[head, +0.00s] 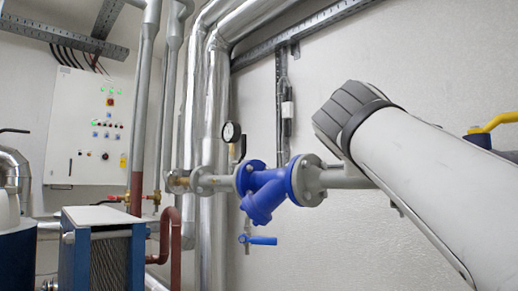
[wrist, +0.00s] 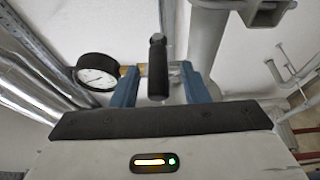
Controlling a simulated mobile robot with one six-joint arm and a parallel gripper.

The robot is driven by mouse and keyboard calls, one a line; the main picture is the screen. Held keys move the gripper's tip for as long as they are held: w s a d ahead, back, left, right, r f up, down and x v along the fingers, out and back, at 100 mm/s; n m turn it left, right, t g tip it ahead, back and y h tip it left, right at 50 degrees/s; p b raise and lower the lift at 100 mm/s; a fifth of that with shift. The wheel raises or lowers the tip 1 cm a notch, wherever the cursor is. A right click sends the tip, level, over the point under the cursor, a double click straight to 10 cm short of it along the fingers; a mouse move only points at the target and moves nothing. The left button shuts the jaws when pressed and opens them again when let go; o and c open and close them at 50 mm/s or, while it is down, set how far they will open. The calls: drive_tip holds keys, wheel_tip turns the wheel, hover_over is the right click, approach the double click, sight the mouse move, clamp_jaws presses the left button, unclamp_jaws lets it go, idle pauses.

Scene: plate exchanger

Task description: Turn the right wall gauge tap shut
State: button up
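In the wrist view a round white-faced gauge (wrist: 97,72) with a black rim sits at the left, joined to a brass tap body (wrist: 143,70). The tap's black handle (wrist: 158,66) stands between the two blue fingers of my gripper (wrist: 162,88). The fingers are open, with a visible gap on each side of the handle. In the head view my gripper is out of sight, and my arm covers the right part of the wall. A gauge (head: 231,132) shows there above the pipe; I cannot tell whether it is the same one.
A blue strainer body (head: 267,190) sits in the horizontal pipe, with a blue lever (head: 263,240) below. A yellow valve handle (head: 497,121) is at the right. Silver insulated pipes (head: 205,110), a control cabinet (head: 90,125) and a plate exchanger (head: 103,250) stand left.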

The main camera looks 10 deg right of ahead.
wheel_tip(320, 180, up, 10)
drive_tip(key=p, duration=0.5)
